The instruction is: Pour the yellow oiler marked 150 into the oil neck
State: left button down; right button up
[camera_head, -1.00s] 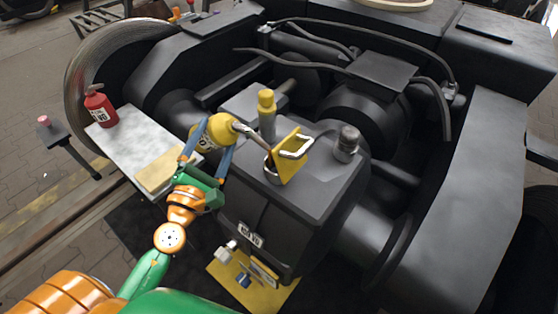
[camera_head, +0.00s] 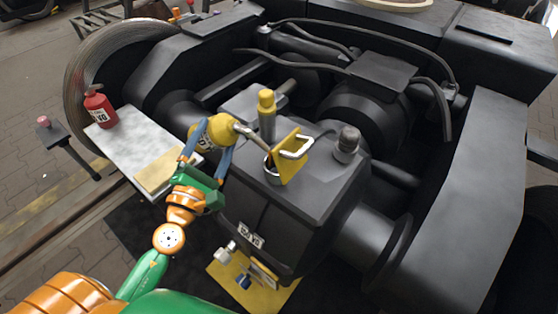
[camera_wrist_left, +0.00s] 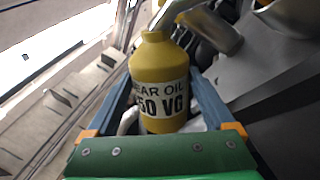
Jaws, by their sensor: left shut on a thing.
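The yellow oiler (camera_head: 223,130) is held tilted above the near left edge of the dark gear case (camera_head: 310,185). Its grey spout reaches right and down, with the tip close to the oil neck (camera_head: 272,176); I cannot tell whether the tip is inside. A yellow plate (camera_head: 288,163) with a pale handle stands by the neck and partly hides it. My left gripper (camera_head: 207,152) is shut around the oiler's body. In the left wrist view the oiler (camera_wrist_left: 160,68) sits between the blue fingers; its label reads "GEAR OIL" and "50 VG", the first digit unclear. My right gripper is not in view.
A yellow-capped post (camera_head: 267,105) and a grey cap (camera_head: 347,143) rise from the case. A red oiler (camera_head: 99,108) stands on a pale shelf (camera_head: 130,140) at left. A yellow plate with fittings (camera_head: 225,272) lies below. Hoses and the bogie frame surround the case.

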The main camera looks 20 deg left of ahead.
pick_arm(q)
jog(key=shift+d+r+m, duration=0.1)
jog(key=shift+r+m, duration=0.2)
jog(key=shift+m, duration=0.4)
dwell(3.0)
